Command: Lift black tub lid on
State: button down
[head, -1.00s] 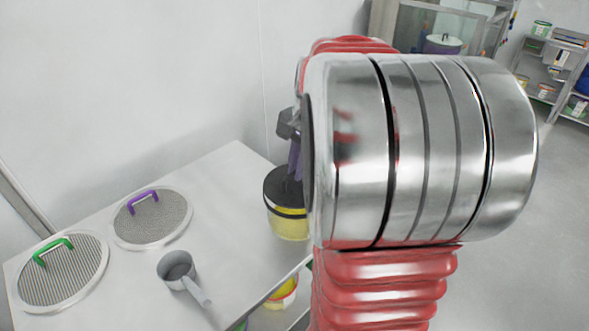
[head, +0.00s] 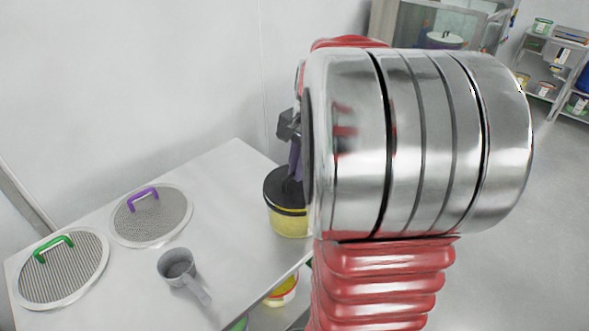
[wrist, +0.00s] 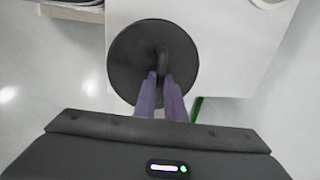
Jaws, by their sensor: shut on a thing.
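The black lid (wrist: 130,58) is a round disc with a raised handle (wrist: 163,62) in the wrist view. My gripper (wrist: 161,82), with purple fingers, is shut on that handle. In the head view the black lid (head: 280,186) is at the top of the yellow tub (head: 289,222), near the right edge of the steel table. My arm hides the tub's right side and most of the gripper (head: 295,165). I cannot tell whether the lid is fully seated on the rim.
On the steel table (head: 225,225) lie a round sieve with a purple handle (head: 150,222), one with a green handle (head: 65,275), and a grey scoop (head: 178,268). A wall stands behind. Another yellow container (head: 283,291) is below the table edge.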

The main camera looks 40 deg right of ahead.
jog(key=shift+f, duration=0.4)
dwell(0.3)
jog(key=c, duration=1.7)
grip_release()
jog(key=shift+c, duration=0.2)
jog(key=shift+r, duration=0.1)
notch_tip(320, 180, up, 13)
jog(key=s, duration=0.2)
jog(key=shift+s+r, duration=0.15)
jog(key=shift+s, duration=0.15)
